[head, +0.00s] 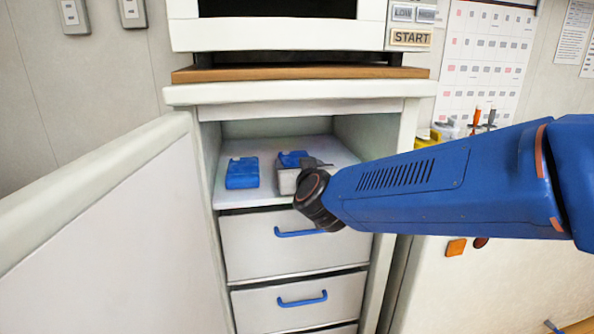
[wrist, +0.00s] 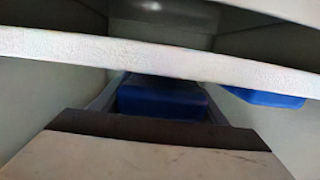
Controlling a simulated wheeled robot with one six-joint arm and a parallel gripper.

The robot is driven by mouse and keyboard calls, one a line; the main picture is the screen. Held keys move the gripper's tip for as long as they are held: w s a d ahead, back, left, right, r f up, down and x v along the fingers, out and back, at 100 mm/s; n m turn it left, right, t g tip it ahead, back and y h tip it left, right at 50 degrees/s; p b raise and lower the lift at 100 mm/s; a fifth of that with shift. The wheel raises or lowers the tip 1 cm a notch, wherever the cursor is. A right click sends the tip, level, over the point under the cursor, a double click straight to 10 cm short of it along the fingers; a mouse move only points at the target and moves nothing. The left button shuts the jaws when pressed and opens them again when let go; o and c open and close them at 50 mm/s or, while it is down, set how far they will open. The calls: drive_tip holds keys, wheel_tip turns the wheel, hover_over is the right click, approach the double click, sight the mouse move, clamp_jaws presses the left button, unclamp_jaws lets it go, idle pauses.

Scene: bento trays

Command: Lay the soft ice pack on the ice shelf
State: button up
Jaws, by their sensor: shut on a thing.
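My gripper (head: 291,170) is shut on a blue pack (head: 292,158), which I take for the soft ice pack. The pack also shows at the jaws in the wrist view (wrist: 160,101). My gripper's pale body hides part of it in the head view. The pack is inside the open cabinet, over the white ice shelf (head: 262,196), right of a second blue pack (head: 242,174) that lies on that shelf. This second pack shows partly in the wrist view (wrist: 266,97). I cannot tell whether the held pack touches the shelf.
An open white door (head: 110,235) stands on the left. Drawers with blue handles (head: 300,233) are below the shelf. The cabinet's top (head: 300,92) and side walls close in the space. A narrow gap separates the two packs.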

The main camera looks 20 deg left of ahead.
drive_tip(key=shift+w+a+f, duration=0.1)
drive_tip(key=shift+w+f, duration=0.05)
drive_tip(key=shift+f, duration=0.55)
drive_tip(key=shift+f, duration=0.1)
drive_tip(key=o, duration=1.4)
drive_tip(key=shift+s, duration=0.2)
drive_tip(key=v, duration=1.1)
drive_tip(key=shift+s+d, duration=0.2)
drive_tip(key=shift+s, duration=0.05)
